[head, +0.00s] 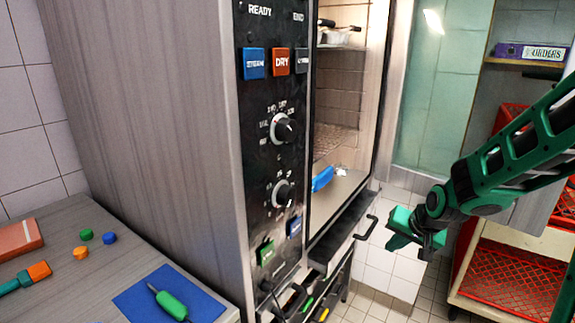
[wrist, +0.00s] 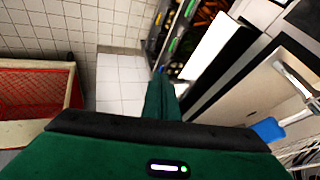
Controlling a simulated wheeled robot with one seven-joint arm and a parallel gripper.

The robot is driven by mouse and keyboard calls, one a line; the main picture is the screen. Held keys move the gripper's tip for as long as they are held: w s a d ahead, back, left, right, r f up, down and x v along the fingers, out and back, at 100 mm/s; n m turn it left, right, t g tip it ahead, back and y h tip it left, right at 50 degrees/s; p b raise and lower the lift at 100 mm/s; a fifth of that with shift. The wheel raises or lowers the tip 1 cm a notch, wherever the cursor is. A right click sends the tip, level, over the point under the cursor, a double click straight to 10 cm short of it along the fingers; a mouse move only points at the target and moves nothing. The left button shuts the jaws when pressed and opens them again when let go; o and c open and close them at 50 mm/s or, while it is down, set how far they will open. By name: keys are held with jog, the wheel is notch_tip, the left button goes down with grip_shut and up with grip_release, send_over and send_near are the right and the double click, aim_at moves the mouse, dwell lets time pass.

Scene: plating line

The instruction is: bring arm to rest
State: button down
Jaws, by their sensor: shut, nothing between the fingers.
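My gripper (head: 408,238) is green and hangs in the air at the right of the head view, in front of the oven's open side. Its fingers are together with nothing seen between them. In the wrist view the closed fingers (wrist: 162,97) point toward the tiled floor and wall. My green and black arm reaches in from the right edge of the head view.
A tall steel oven (head: 275,130) stands in the centre, its glass door (head: 430,90) open. A blue-handled thing (head: 322,179) lies inside its opening. A red-crated shelf (head: 510,280) is at right. A counter (head: 60,240) at left holds a blue mat (head: 205,300) and small coloured pieces.

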jog(key=s+d+r+g, duration=0.2)
jog(key=s, duration=0.8)
jog(key=s+d+r+g, duration=0.2)
jog(key=s+d+r, duration=0.1)
jog(key=s, duration=0.8)
jog(key=s+d+r+g, duration=0.2)
jog(key=s, duration=0.8)
jog(key=shift+s+d+r+h, duration=0.15)
jog(key=shift+s+r+h, duration=0.05)
jog(key=shift+h, duration=0.1)
jog(key=shift+w+f+g, duration=0.25)
jog(key=shift+w+g, duration=0.05)
jog(key=shift+w, duration=0.35)
